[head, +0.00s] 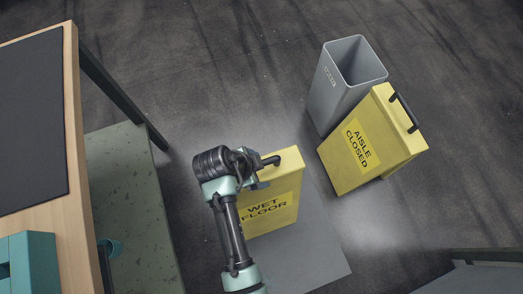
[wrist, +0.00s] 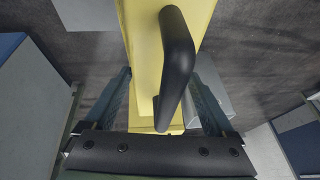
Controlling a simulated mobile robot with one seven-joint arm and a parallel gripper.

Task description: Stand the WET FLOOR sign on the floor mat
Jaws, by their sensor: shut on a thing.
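The yellow WET FLOOR sign (head: 270,208) is upright in the head view, over the left part of the grey floor mat (head: 318,262). I cannot tell whether its bottom edge touches the mat. My gripper (head: 260,178) is at the top of the sign, shut on it by its black handle. In the wrist view, the yellow sign (wrist: 140,50) and its black handle (wrist: 176,60) run between the two fingers of my gripper (wrist: 160,100). My arm hides the sign's left side and part of the mat.
A yellow AISLE CLOSED sign (head: 382,150) stands to the right, close to a grey bin (head: 336,95). A wooden table (head: 85,200) with a dark top mat and a speckled green surface (head: 130,195) are at left.

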